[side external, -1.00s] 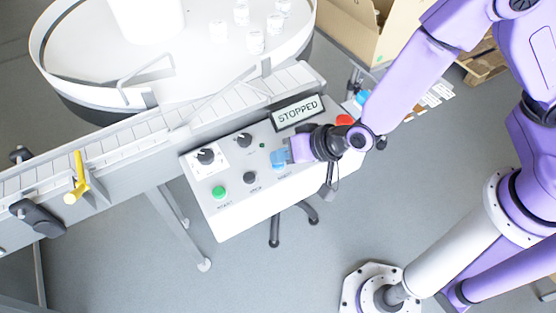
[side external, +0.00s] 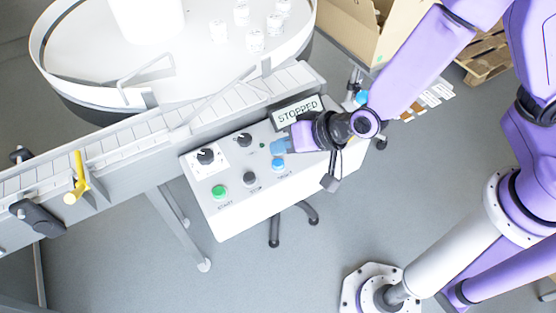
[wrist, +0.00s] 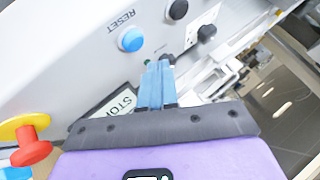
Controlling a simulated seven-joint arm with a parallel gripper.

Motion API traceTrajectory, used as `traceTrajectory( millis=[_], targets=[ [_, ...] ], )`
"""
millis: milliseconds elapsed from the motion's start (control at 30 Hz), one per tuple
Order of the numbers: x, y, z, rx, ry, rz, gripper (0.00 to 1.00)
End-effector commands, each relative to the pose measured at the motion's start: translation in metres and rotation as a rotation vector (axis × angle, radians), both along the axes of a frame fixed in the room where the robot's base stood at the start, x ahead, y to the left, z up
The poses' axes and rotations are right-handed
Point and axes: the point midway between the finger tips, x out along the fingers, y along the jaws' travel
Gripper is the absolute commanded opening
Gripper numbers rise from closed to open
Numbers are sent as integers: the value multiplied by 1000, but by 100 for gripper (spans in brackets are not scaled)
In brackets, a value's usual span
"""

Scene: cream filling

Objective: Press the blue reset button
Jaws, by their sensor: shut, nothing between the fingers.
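The blue reset button (side external: 278,165) sits on the white control panel (side external: 222,205), below and right of the small green light. In the wrist view the blue button (wrist: 131,39) shows clearly beside its RESET label, left of my fingertips. My gripper (side external: 276,147) is shut and empty, with its blue fingers together. It hovers over the panel, just above the button in the side picture and apart from it. The fingers also show in the wrist view (wrist: 158,68), pointing past the button toward the small green light. The display (side external: 297,112) reads STOPPED.
A green START button (side external: 220,191), a black button (side external: 249,178) and two black knobs share the panel. A red emergency button on yellow (wrist: 32,145) stands left in the wrist view. The conveyor (side external: 120,150) runs behind the panel.

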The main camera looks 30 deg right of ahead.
Motion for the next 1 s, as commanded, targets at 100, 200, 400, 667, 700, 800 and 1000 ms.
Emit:
traceTrajectory(
  millis=[100, 200, 400, 667, 700, 800, 1000],
  targets=[
    [0, 0, 11, 2, 0, 0, 0],
    [0, 0, 20, 3, -1, -1, 0],
    [0, 0, 33, 1, 0, 0, 0],
    [0, -1, 36, 0, 2, -1, 0],
    [0, -1, 36, 0, 2, -1, 0],
    [0, -1, 35, 0, 1, -1, 0],
    [0, -1, 35, 0, 1, -1, 0]
  ],
)
